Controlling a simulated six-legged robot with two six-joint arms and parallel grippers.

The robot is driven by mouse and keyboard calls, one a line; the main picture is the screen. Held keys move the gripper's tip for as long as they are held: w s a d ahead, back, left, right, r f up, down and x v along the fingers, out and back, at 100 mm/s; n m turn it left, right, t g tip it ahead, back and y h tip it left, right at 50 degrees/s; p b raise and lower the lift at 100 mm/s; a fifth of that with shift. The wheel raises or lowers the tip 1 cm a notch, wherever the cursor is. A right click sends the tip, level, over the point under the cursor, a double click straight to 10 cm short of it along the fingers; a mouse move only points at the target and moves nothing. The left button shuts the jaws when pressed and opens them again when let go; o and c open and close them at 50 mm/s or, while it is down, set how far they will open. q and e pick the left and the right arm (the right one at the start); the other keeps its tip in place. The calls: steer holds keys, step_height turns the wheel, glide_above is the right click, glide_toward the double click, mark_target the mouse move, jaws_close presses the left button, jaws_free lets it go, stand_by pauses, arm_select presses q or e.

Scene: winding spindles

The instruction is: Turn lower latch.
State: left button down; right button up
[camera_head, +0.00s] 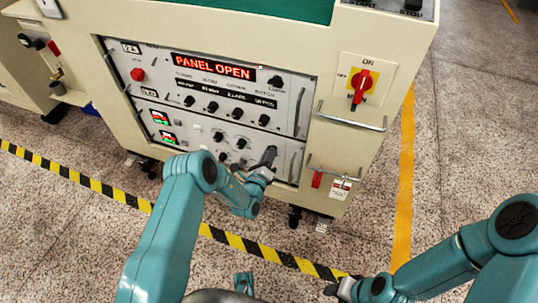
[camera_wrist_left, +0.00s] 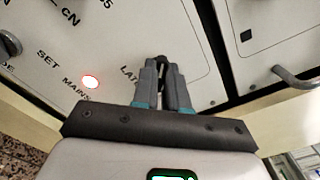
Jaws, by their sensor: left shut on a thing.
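The lower latch is a small dark handle (camera_head: 269,154) at the lower right of the cream machine's front panel. It also shows as a dark piece (camera_wrist_left: 162,61) between the fingertips in the left wrist view, beside a partly covered label starting "LAT". My left gripper (camera_head: 262,172) reaches up to it from below. In the wrist view the left fingers (camera_wrist_left: 163,78) are closed around the latch, hiding most of it. My right gripper (camera_head: 345,288) is low at the bottom of the head view, away from the panel; its fingers are too unclear to read.
A red display (camera_head: 213,67) reads "PANEL OPEN". Black knobs (camera_head: 237,113) fill the panel above. A red rotary switch (camera_head: 363,86) and metal handle bars (camera_head: 352,121) stand to the right. A lit lamp (camera_wrist_left: 90,82) is left of the fingers. Open floor lies in front.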

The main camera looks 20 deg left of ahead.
arm_select(q)
steer(key=shift+f+n, duration=0.2)
steer(key=shift+n, duration=3.8)
steer(key=c, duration=1.2)
jaws_free()
steer(key=shift+o, duration=0.2)
steer(key=s+p, duration=0.4)
steer(key=s, duration=1.2)
steer(key=shift+s+a, duration=0.2)
steer(key=shift+a, duration=0.1)
